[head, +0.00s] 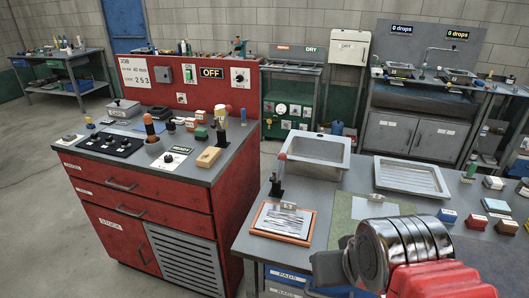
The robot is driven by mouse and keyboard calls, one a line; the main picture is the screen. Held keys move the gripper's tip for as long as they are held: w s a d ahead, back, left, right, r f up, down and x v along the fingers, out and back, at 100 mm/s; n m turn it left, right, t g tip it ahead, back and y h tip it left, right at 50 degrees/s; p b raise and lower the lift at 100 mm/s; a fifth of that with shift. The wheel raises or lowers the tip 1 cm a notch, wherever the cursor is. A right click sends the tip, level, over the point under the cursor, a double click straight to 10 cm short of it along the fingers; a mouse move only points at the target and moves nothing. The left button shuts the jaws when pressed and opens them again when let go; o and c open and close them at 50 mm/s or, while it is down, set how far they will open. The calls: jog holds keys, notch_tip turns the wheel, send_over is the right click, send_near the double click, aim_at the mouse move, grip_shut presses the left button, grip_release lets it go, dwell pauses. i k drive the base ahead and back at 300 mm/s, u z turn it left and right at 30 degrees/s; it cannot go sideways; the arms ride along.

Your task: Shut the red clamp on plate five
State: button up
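What looks like the red clamp (277,178) stands at the back left of the near grey table, left of the sink basin. It has a dark body and a red-tipped handle pointing up. Its jaw is too small to make out. A small metal plate (289,206) with a mark I cannot read surely stands at the top of a paper board just in front of it.
A sink basin (314,152) and a ribbed drain tray (411,178) sit on the near table (340,185). A brown board with papers (283,222) lies at its left. Several coloured blocks (447,215) stand at the right.

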aim_at(282, 156)
jog(key=u, duration=0.05)
jog(key=i, duration=0.85)
jog(key=u, duration=0.35)
jog(key=k, duration=0.5)
jog(key=u, duration=0.65)
jog(key=i, duration=0.1)
jog(key=z, duration=0.05)
